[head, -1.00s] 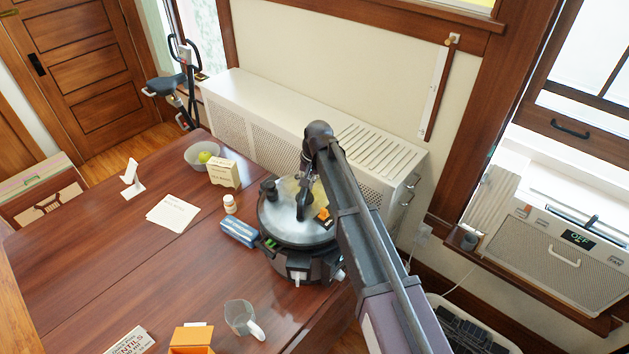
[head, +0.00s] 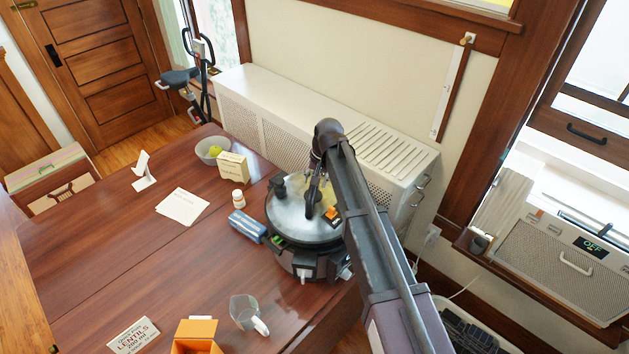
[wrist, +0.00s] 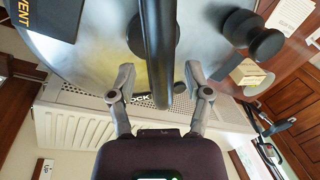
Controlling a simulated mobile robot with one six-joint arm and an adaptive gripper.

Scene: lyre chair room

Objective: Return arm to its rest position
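My gripper (wrist: 158,82) is open in the wrist view, its two fingers spread on either side of the dark handle bar (wrist: 155,45) of a pressure-cooker-like pot. Neither finger visibly touches the bar. In the head view my arm reaches from the lower right to the pot (head: 300,262), and my gripper end is just above its shiny lid (head: 286,212). The arm partly hides the right side of the pot, and the exact gap between the fingers and handle cannot be told there.
The pot stands at the wooden table's (head: 120,250) right end, near a white radiator cover (head: 290,115). Around it are a blue pack (head: 247,226), a pill bottle (head: 238,199), a clear jug (head: 245,312) and an orange box (head: 197,333). An air conditioner (head: 560,260) is at right.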

